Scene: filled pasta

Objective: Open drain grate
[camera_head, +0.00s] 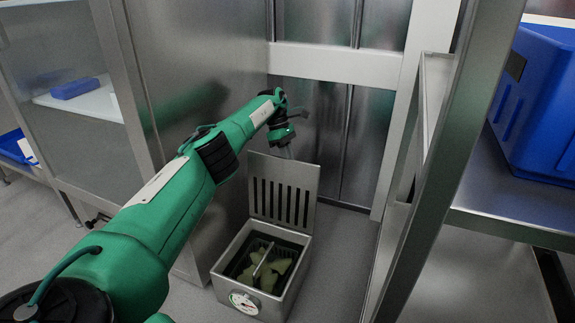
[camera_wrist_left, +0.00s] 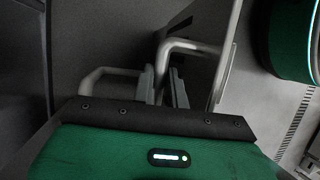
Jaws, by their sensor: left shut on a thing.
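The drain grate (camera_head: 283,190), a slotted metal plate, stands raised, nearly upright, at the back edge of the open metal drain box (camera_head: 222,271). Inside the box are yellow-green lumps (camera_head: 271,274) around a thin bar. My right gripper is not in view.
A round dial (camera_head: 244,303) sits on the box's front. A metal cabinet wall (camera_head: 200,90) stands close on the left, and a metal frame post (camera_head: 425,190) on the right. A blue crate (camera_head: 545,110) rests on the right-hand shelf. Floor shows right of the box.

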